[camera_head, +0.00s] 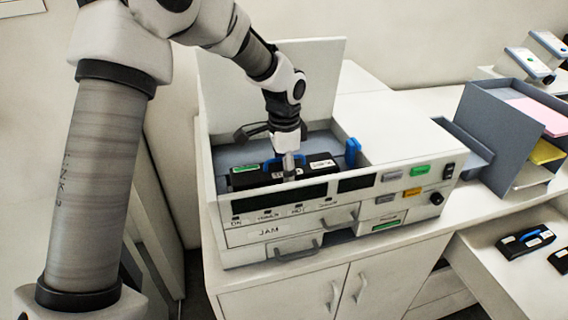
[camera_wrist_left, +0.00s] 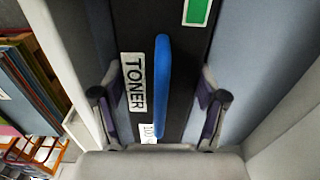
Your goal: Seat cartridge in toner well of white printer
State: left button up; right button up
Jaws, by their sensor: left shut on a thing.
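The white printer (camera_head: 405,140) stands on the counter with its lid (camera_head: 315,75) raised. Its toner well (camera_head: 318,142) is an open grey-blue recess at the top. A black toner cartridge (camera_head: 322,172) with white and green labels and a blue handle lies lengthwise in the well area; its underside is hidden by the front wall, so I cannot tell whether it is fully down. My left gripper (camera_head: 288,172) reaches down from above and is shut on the cartridge. In the left wrist view the gripper's fingers (camera_wrist_left: 160,108) flank the cartridge (camera_wrist_left: 180,50), with the handle between them. My right gripper is out of view.
A blue lever (camera_head: 352,152) stands at the well's right end. A grey paper organizer (camera_head: 500,110) stands right of the printer. Another black cartridge (camera_head: 525,241) with a blue handle lies on the lower right surface, beside a partly visible dark one (camera_head: 562,260).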

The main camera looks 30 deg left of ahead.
pick_arm(q)
jog(key=shift+w+a+f, duration=0.2)
jog(key=shift+w+f, duration=0.05)
jog(key=shift+w, duration=0.05)
jog(key=o, duration=1.6)
jog(key=shift+s+r, duration=0.1)
jog(key=shift+o, duration=0.2)
jog(key=shift+d, duration=0.1)
notch_tip(320, 180, up, 12)
jog(key=shift+s+f, duration=0.1)
jog(key=shift+f, duration=0.05)
